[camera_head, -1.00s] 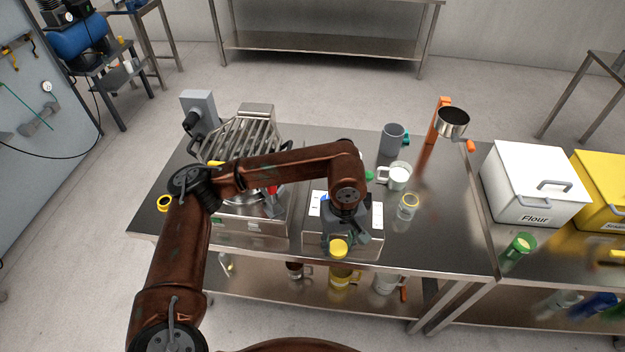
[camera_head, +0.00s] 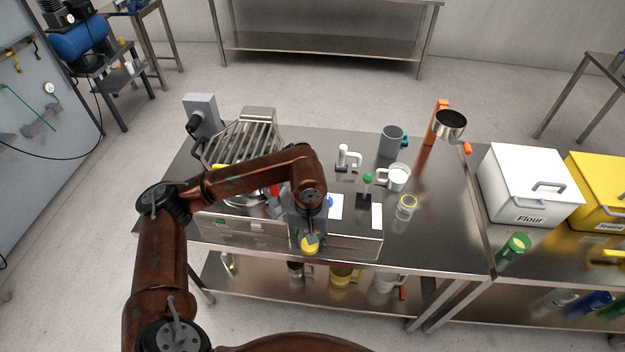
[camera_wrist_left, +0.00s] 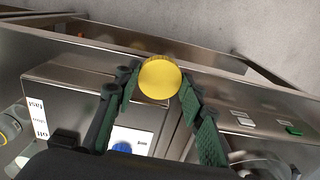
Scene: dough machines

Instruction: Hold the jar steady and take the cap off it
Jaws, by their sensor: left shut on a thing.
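My left gripper (camera_head: 309,241) is shut on a round yellow cap (camera_head: 310,246) and holds it in front of the steel machine with the switch panel. In the left wrist view the cap (camera_wrist_left: 160,78) sits between the green-padded fingertips of the gripper (camera_wrist_left: 160,86), clear of any jar. A small glass jar with a yellow rim (camera_head: 406,207) stands upright on the table to the right of that machine, apart from the gripper. My right gripper does not show.
A green-knobbed lever (camera_head: 368,179) stands behind the panel. A slatted machine (camera_head: 245,145) is at left, a flour bin (camera_head: 530,185) at right.

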